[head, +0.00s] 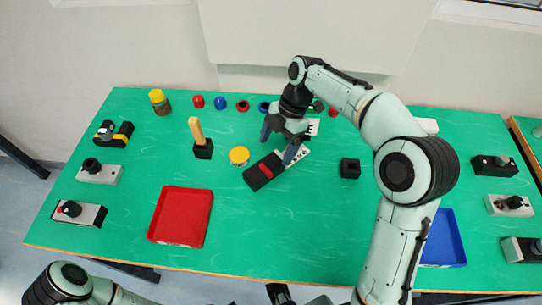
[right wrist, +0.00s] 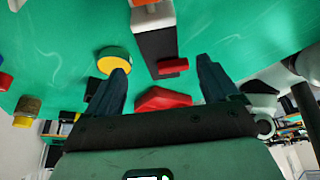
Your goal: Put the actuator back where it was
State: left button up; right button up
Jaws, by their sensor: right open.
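I take the actuator to be the long block with a black body (head: 262,172), a red mark and a white perforated end (head: 295,157). It lies slanted near the middle of the green table. In the right wrist view the black body (right wrist: 158,46) shows between the spread fingers of that gripper (right wrist: 163,72), not clasped. Contact with the table or block cannot be judged.
A yellow disc (head: 239,155) lies close left of the block. A wooden-handled tool in a black holder (head: 203,149), a red tray (head: 164,214) and a black cube (head: 350,168) stand around. A blue tray (head: 448,241) is at right. The front middle is clear.

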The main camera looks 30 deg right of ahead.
aim_at(281, 156)
jog(key=shift+p+v, duration=0.3)
jog(key=shift+v, duration=1.8)
